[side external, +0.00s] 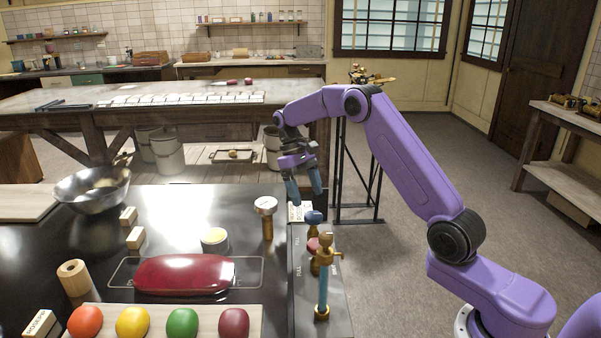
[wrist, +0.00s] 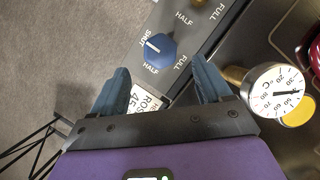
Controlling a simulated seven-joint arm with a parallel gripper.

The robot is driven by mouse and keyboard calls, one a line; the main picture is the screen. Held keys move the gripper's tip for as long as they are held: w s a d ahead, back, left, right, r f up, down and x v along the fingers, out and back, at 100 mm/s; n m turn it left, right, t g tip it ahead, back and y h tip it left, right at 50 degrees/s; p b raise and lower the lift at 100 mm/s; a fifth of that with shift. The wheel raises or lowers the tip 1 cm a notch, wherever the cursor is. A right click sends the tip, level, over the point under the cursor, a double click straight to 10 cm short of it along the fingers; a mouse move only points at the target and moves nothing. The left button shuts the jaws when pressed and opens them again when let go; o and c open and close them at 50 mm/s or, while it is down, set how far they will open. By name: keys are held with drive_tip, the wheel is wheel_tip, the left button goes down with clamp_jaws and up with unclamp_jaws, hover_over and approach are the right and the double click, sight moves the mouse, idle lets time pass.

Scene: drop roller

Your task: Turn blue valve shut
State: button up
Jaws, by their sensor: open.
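The blue valve knob (side external: 314,217) sits at the far end of the dark panel (side external: 301,317). In the wrist view the blue knob (wrist: 158,52) has a white mark pointing up and left, close to the SHUT label; exact alignment is hard to tell. HALF and FULL labels are around it. My gripper (side external: 304,188) points down above and slightly left of the knob in the side view. In the wrist view my gripper (wrist: 160,80) is open and empty, its fingers apart, with the knob beyond the gap between the fingertips. The fingers do not appear to touch the knob.
A gauge on a brass stem (side external: 266,206) stands left of the panel; its dial (wrist: 278,92) is near the right finger. Right of the panel is open floor.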

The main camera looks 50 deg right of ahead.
drive_tip(key=v, duration=0.6)
idle(0.4)
drive_tip(key=s+a+n+t, duration=0.1)
drive_tip(key=s+a+n, duration=0.3)
drive_tip(key=s, duration=0.9)
drive_tip(key=s+a+n+t, duration=0.2)
drive_tip(key=s+a+n, duration=0.2)
drive_tip(key=s, duration=0.9)
drive_tip(key=s+a+f+n+t, duration=0.1)
drive_tip(key=s+a+n, duration=0.3)
drive_tip(key=s, duration=0.9)
drive_tip(key=shift+s+a+n+t, duration=0.2)
drive_tip(key=shift+a+n+t, duration=0.15)
drive_tip(key=shift+a, duration=0.7)
